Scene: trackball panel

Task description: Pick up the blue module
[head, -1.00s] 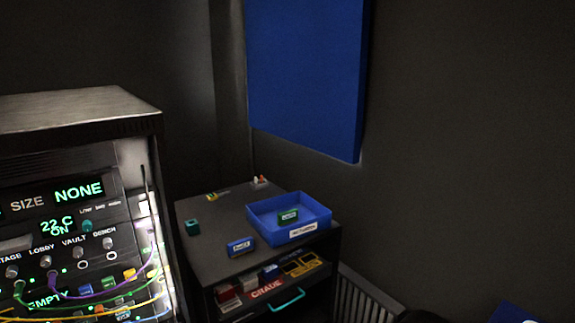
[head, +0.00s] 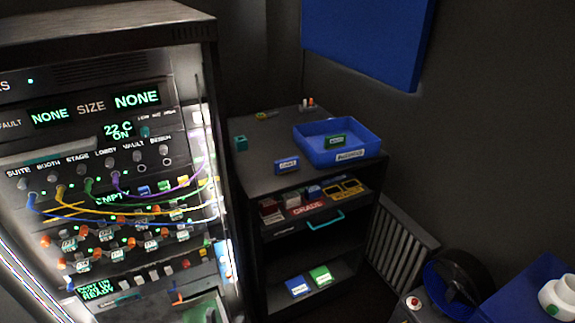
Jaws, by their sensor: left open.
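A small blue module (head: 287,165) with a white label stands on the dark cabinet top, at the front edge, left of the blue tray (head: 362,158). Its label is too small to read surely. Another blue block (head: 298,286) lies on the cabinet's lower shelf beside a green one (head: 320,275). A small blue piece (head: 145,190) also shows on the rack front. Nothing grips the module on the cabinet top. My left gripper is open but hard to make out at the bottom of the view. My right gripper is not in view.
A green block (head: 336,140) sits in the tray. A teal cube (head: 240,143) stands at the cabinet's left. The lit rack (head: 110,110) with patch cables rises close on the left. A drawer with a teal handle (head: 326,221) is below the top. A white vessel (head: 557,298) is at lower right.

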